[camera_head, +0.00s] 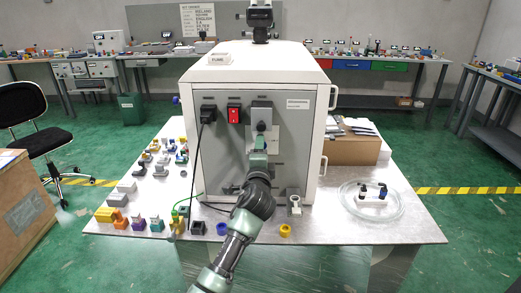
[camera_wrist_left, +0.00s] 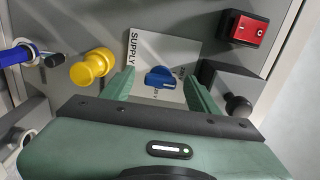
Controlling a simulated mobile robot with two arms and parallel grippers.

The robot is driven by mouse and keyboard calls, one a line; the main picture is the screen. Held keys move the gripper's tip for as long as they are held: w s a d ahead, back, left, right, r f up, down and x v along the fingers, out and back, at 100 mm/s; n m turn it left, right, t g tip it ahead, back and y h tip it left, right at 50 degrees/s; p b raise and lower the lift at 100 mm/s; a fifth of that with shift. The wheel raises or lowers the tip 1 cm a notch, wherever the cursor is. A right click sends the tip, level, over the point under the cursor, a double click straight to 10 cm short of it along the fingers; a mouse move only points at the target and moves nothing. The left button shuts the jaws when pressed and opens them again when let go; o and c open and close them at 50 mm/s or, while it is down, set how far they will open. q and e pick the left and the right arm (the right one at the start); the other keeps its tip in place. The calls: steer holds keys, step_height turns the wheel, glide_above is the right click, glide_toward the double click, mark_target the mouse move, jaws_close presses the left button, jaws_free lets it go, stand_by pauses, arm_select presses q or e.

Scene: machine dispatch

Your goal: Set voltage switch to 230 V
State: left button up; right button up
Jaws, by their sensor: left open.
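The white machine (camera_head: 312,135) stands on the table, its grey panel facing me. In the left wrist view, a blue knob (camera_wrist_left: 160,77) sits on a white plate (camera_wrist_left: 146,48) marked SUPPLY. The voltage value it points to is unreadable. My left gripper (camera_wrist_left: 158,88) is open, with one green finger on each side of the knob. I cannot tell whether the fingers touch it. In the head view, my left gripper (camera_head: 259,143) is in front of the panel and hides the knob. My right gripper is not in view.
A red rocker switch (camera_wrist_left: 248,29), a yellow knob (camera_wrist_left: 91,68) and a black knob (camera_wrist_left: 238,105) surround the plate. A black plug (camera_head: 208,113) with a cable is on the panel.

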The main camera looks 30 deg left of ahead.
arm_select(q)
steer(key=shift+b+v, duration=0.35)
steer(key=shift+v, duration=2.35)
